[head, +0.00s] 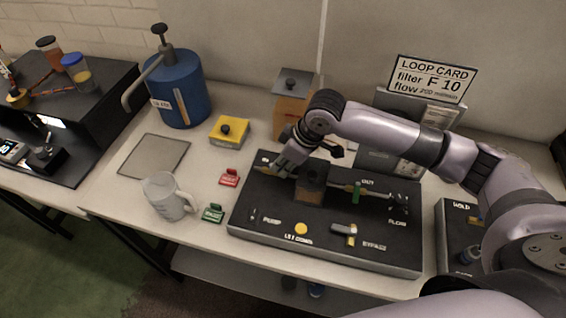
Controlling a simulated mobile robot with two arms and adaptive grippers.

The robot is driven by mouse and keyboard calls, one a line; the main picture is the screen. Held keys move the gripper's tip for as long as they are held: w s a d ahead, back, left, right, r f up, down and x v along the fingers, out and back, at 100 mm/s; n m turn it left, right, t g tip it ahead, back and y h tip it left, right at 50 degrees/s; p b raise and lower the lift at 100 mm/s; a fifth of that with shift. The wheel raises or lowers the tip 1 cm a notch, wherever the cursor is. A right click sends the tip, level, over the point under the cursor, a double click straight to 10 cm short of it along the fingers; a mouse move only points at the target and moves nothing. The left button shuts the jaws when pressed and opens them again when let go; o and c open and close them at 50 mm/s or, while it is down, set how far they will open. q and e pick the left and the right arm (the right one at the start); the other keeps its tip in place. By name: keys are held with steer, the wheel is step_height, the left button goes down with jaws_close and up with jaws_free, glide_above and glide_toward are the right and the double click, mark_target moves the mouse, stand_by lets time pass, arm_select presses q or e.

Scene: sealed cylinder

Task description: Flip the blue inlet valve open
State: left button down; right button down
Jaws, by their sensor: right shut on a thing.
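My right gripper (287,166) reaches down over the left end of the pipe line on the black panel (270,228), left of the dark cylinder housing (312,180). It is closed at the spot where the inlet valve sits. The blue valve handle is hidden by the fingers, so its angle cannot be told. My left gripper is not in view.
The panel front has a yellow button (301,229) and a bypass lever (344,230). A jug (167,197), red tag (229,177), green tag (212,213), yellow box (229,131) and blue pump canister (180,90) stand left. A loop card (432,80) stands behind.

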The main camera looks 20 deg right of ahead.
steer(key=shift+w+d+r+n+p, duration=0.1)
steer(key=shift+r+n+p, duration=0.25)
steer(key=shift+p, duration=0.75)
steer(key=shift+w+f+n+g+p, duration=0.1)
steer(key=shift+f+n+g+p, duration=0.15)
steer(key=shift+n+p, duration=0.2)
steer(key=shift+y, duration=0.3)
steer(key=c, duration=1.6)
jaws_free()
